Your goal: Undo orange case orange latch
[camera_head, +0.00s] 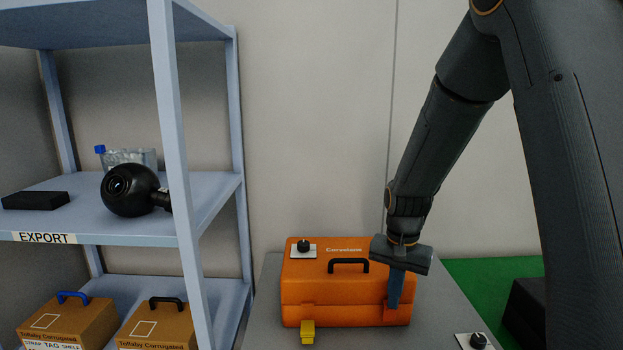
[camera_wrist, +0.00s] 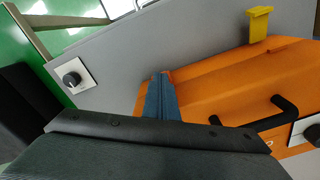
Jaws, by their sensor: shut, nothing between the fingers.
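The orange case (camera_head: 325,290) sits on a grey table, lid down, with a black handle (camera_head: 349,263); it also shows in the wrist view (camera_wrist: 215,90). My gripper (camera_head: 394,306) points down at the case's right front, its blue fingers together and empty. In the wrist view the fingertips (camera_wrist: 161,76) are at the front edge of the case. The orange latch (camera_head: 386,304) is at that corner, mostly hidden behind the fingers; I cannot tell its position or whether they touch it. A yellow latch (camera_head: 308,331) at the left front sticks out from the case (camera_wrist: 259,25).
A black knob on a white plate (camera_head: 303,248) is on the lid; another knob (camera_head: 478,341) is on the table at right. A blue-grey shelf (camera_head: 215,200) stands left, holding boxes and a black round object (camera_head: 130,190). Green floor (camera_head: 495,268) lies at right.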

